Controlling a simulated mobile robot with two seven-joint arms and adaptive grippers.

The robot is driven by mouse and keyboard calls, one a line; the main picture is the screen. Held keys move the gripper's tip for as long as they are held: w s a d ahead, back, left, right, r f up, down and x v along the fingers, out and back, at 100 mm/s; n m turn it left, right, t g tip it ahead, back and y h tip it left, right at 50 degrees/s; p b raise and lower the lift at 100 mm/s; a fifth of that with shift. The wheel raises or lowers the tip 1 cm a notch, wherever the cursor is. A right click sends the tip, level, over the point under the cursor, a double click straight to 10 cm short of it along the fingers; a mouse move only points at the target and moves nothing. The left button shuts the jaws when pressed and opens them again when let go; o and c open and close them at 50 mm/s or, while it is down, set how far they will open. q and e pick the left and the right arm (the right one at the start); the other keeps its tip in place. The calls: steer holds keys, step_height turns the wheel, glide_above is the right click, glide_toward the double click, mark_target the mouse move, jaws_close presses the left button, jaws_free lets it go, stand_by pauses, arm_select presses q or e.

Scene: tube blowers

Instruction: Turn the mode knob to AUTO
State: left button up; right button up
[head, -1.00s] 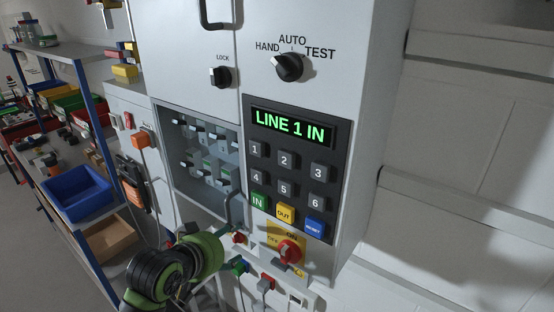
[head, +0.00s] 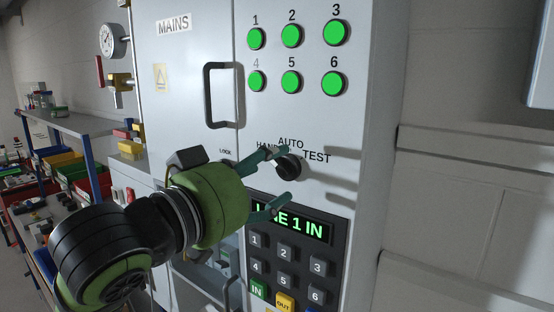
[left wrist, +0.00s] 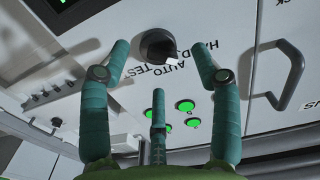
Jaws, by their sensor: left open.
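The black mode knob (head: 289,167) is on the white cabinet front, below the printed HAND, AUTO and TEST labels. It also shows in the left wrist view (left wrist: 158,45), with a light mark on its face towards the HAND and AUTO side; its exact setting is hard to tell. My left gripper (head: 287,175) has teal fingers spread open, one above the knob and one below it in the head view. In the left wrist view the gripper (left wrist: 161,45) frames the knob between its spread fingertips. Contact cannot be made out. The left hand partly covers HAND. My right gripper is out of view.
Green lamps (head: 291,36) and a door handle (head: 222,95) sit above the knob. A keypad with a LINE 1 IN display (head: 305,228) is just below, partly covered by a finger. Shelves with bins (head: 70,165) stand at the left.

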mark_target(285, 169)
arm_select(q)
steer(key=shift+p+x, duration=0.45)
steer(key=shift+x, duration=0.9)
steer(key=shift+s, duration=0.1)
steer(key=c, duration=1.1)
steer(key=shift+c, duration=0.2)
